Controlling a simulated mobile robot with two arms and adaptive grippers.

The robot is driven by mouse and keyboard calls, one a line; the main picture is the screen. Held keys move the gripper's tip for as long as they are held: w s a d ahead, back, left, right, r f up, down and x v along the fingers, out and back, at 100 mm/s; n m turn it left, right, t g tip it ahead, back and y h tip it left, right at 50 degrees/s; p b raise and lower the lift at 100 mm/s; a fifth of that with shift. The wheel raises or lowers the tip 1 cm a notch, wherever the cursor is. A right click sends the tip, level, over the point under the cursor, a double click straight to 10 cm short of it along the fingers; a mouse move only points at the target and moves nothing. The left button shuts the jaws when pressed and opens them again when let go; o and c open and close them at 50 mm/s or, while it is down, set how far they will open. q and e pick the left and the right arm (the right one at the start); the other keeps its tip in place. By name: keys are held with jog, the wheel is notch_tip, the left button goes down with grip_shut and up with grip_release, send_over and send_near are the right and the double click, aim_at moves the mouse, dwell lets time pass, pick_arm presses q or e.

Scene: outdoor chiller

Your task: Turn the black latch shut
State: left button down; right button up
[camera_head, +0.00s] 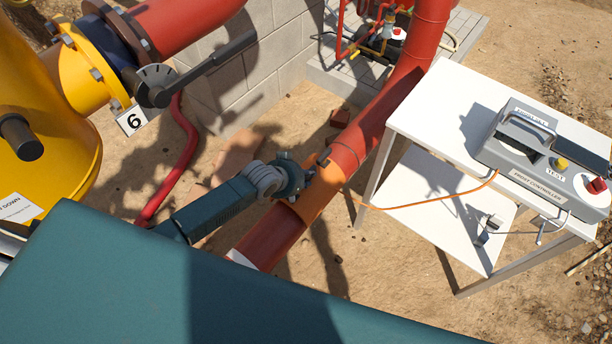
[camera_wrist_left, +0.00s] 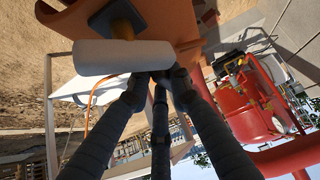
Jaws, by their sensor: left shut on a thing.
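My left gripper (camera_head: 291,180) is at an orange clamp (camera_head: 318,196) around the sloping red pipe. In the left wrist view its dark fingers (camera_wrist_left: 156,80) close at a pale bar (camera_wrist_left: 120,57). The bar sits on a dark latch piece (camera_wrist_left: 107,14) with a yellow-brown block, against the orange clamp (camera_wrist_left: 182,22). The bar looks like the latch's grip, and the fingers are shut on it at its right end. In the head view the gripper covers the latch, so how far it is turned cannot be told. My right gripper is not in view.
A white table (camera_head: 432,103) with a grey controller box (camera_head: 515,150) stands right of the pipe. A yellow vessel (camera_head: 50,130) with a black valve lever (camera_head: 205,68) and a "6" tag is at the left. A block wall (camera_head: 265,60) stands behind. Sandy ground lies between.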

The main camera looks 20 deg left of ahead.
pick_arm(q)
jog(key=shift+w+f+b, duration=0.1)
jog(key=shift+f+b, duration=0.25)
jog(key=shift+f, duration=0.2)
jog(key=shift+f, duration=0.2)
jog(key=shift+f+b, duration=0.85)
jog(key=shift+f, duration=0.1)
jog(key=shift+r, duration=0.1)
jog(key=c, duration=1.5)
grip_release()
jog(key=shift+o, duration=1.2)
jog(key=shift+s+f, duration=0.2)
jog(key=shift+o, duration=1.2)
